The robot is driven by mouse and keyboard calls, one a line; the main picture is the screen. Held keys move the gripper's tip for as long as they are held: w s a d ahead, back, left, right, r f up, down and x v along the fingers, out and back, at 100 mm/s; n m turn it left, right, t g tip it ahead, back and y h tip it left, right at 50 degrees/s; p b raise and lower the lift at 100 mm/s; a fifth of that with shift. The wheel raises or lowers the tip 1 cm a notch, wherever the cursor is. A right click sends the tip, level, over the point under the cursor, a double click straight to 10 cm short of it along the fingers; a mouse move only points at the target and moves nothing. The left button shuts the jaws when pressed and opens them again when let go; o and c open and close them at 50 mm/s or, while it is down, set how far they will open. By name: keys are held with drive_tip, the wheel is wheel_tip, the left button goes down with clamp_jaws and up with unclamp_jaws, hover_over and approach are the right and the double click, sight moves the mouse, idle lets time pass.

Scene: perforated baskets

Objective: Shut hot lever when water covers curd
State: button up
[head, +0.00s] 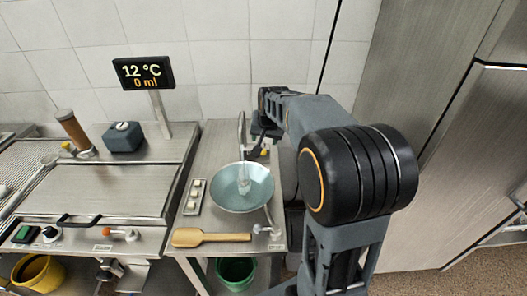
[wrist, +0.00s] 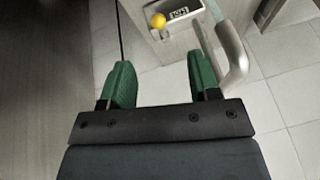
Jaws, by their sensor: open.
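The bowl (head: 228,203) is blue-grey and sits on the steel counter. A pale, translucent patch (head: 243,180) shows inside it; I cannot tell whether it is water or curd. The curved metal spout (head: 241,128) stands behind the bowl, and its pipe also shows in the wrist view (wrist: 232,50). A yellow ball knob (wrist: 158,20) is by the wall plate; no hot marking is legible. My gripper (wrist: 163,78) is open and empty, with green fingers apart and the knob ahead of them. In the head view my gripper (head: 262,134) is beside the spout, partly hidden.
A display (head: 143,74) reads 12 °C and 0 ml. A narrow tray (head: 193,209) with several white pieces is left of the bowl. A wooden paddle (head: 210,238) lies at the counter's front. A green bucket (head: 236,270) stands below. Steel cabinets are at right.

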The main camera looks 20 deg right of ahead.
sight(264, 151)
drive_tip(key=shift+m, duration=0.5)
drive_tip(key=x, duration=0.5)
drive_tip(key=w+d+p+x, duration=0.1)
drive_tip(key=x, duration=0.4)
drive_tip(key=w+d+r+x, duration=0.1)
drive_tip(key=x, duration=0.5)
drive_tip(key=shift+d+p, duration=0.15)
drive_tip(key=shift+p, duration=0.25)
drive_tip(key=shift+c, duration=0.5)
drive_tip(key=c, duration=0.8)
drive_tip(key=shift+s+d, duration=0.1)
